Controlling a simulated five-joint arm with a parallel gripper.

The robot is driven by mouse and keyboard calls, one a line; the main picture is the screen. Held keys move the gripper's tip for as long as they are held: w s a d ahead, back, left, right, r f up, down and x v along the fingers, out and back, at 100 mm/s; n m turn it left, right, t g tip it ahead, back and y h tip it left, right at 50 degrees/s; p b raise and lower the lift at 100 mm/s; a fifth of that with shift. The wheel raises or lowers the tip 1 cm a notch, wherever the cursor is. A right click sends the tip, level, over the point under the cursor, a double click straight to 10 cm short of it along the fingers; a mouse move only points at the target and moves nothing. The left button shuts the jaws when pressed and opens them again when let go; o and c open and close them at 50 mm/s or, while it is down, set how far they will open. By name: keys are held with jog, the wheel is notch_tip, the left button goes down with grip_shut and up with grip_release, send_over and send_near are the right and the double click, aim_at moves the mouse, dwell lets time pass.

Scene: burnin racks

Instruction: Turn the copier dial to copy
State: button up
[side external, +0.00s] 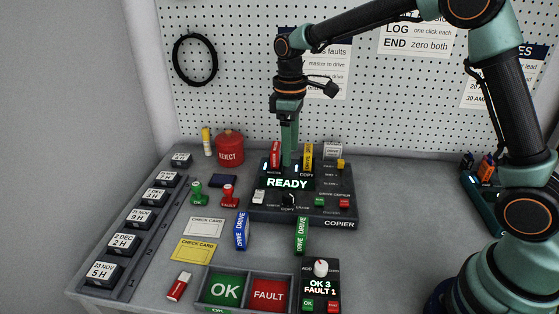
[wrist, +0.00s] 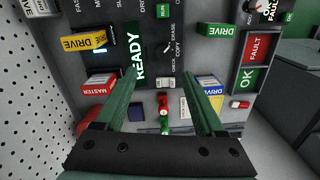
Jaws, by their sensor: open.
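The copier (side external: 335,222) is a dark box in the middle of the bench, with a lit READY display (side external: 287,184). Its dial (side external: 289,198) is a small dark knob just below the display, with CHECK, COPY and ERASE lettering around it. My gripper (side external: 288,163) hangs pointing down above the back of the copier, behind the display and apart from the dial. In the wrist view my gripper (wrist: 163,70) is open and empty, with the copier beyond its fingers. The READY display (wrist: 140,58) shows between them.
A red master drive (side external: 275,154) and a yellow drive (side external: 308,156) stand upright in the copier, flanking my gripper. A blue drive (side external: 240,230) and a green drive (side external: 302,236) lie in front. Stamps and a red REJECT bin (side external: 229,149) stand left.

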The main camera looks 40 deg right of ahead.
aim_at(289, 193)
jog(key=f, duration=1.1)
jog(key=shift+s+a+f, duration=0.25)
jog(key=shift+a+f, duration=0.05)
jog(key=shift+f, duration=0.1)
grip_shut()
